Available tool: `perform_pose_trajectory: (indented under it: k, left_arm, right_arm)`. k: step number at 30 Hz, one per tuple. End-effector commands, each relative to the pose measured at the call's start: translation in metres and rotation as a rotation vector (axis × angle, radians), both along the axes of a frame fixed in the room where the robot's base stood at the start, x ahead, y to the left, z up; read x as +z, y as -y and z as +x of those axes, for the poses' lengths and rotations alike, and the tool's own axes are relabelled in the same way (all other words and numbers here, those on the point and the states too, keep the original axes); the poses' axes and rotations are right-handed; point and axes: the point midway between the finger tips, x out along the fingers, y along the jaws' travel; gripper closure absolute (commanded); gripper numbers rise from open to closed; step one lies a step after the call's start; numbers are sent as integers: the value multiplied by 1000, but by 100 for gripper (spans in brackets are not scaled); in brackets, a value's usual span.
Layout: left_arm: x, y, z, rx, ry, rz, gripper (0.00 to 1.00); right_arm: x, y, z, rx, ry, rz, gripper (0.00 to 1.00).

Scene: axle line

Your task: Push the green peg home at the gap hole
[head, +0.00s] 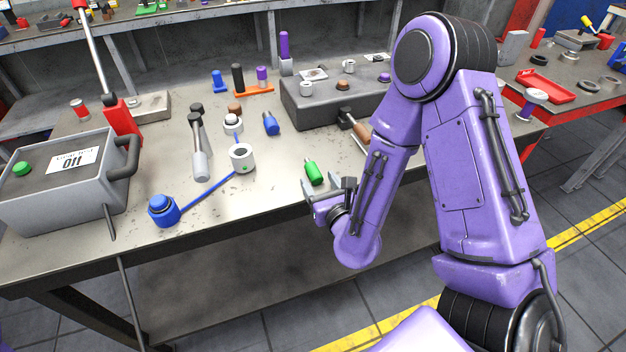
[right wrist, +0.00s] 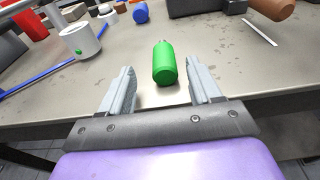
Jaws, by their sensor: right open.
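The green peg (head: 314,173) lies on the workbench near its front edge, with a dark, narrower far end. In the right wrist view the green peg (right wrist: 165,66) lies between and just beyond my fingertips, its near end toward me, with space on both sides. My right gripper (head: 330,188) is open and empty at the bench edge. A grey block (head: 310,109) with several fittings on top stands at the back; I cannot tell which spot is the gap hole. A pale hollow cylinder (head: 242,158) with a green mark stands left of the peg. My left gripper is not in view.
A blue-handled tool (head: 205,194) and a grey-headed mallet (head: 200,155) lie to the left. A blue peg (head: 271,123) lies behind the green one. A wooden-handled tool (head: 361,130) lies by the block. A grey case (head: 62,192) stands far left.

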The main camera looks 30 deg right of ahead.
Motion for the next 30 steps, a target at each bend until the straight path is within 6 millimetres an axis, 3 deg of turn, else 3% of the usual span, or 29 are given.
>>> perform_pose_trajectory:
  k: [9, 17, 23, 30]
  left_arm:
    - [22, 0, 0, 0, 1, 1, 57]
    - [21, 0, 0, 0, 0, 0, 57]
    - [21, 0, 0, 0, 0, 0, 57]
    - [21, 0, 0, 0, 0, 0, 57]
  right_arm:
    - [-8, 16, 45, 1, -3, -3, 37]
    - [-12, 17, 51, 0, -3, -1, 37]
    - [-12, 17, 51, 0, -4, -2, 94]
    - [-11, 17, 51, 0, -3, -2, 94]
